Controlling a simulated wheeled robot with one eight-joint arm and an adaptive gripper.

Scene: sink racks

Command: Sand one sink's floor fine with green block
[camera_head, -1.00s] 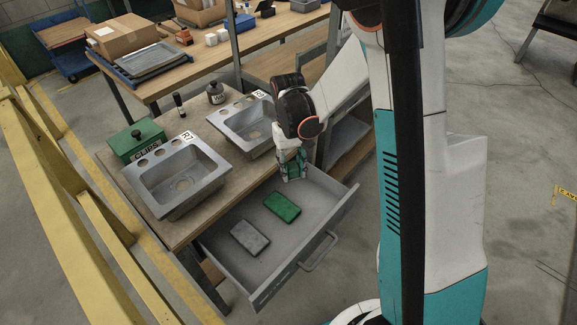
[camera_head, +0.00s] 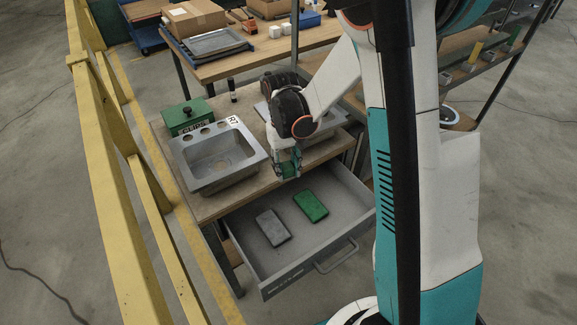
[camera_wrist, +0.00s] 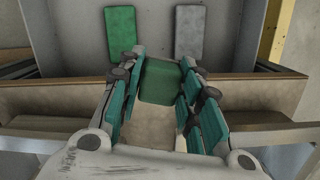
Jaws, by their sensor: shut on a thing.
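My gripper (camera_head: 288,172) is shut on a green block, which shows between the fingers in the wrist view (camera_wrist: 161,80). It is held over the bench's front edge, above the back of the open drawer (camera_head: 262,275). A second green block (camera_head: 311,206) lies in the drawer beside a grey block (camera_head: 272,227); both show in the wrist view too, green (camera_wrist: 120,31) and grey (camera_wrist: 188,31). The sink marked R7 (camera_head: 215,160) sits on the bench to the left of my gripper. A second sink (camera_head: 328,124) is behind my wrist, mostly hidden.
A green box (camera_head: 186,116) and a dark bottle (camera_head: 232,91) stand behind the R7 sink. A yellow rail (camera_head: 112,180) runs along the left. A back table holds cartons (camera_head: 193,18) and a tray. Shelving stands at right.

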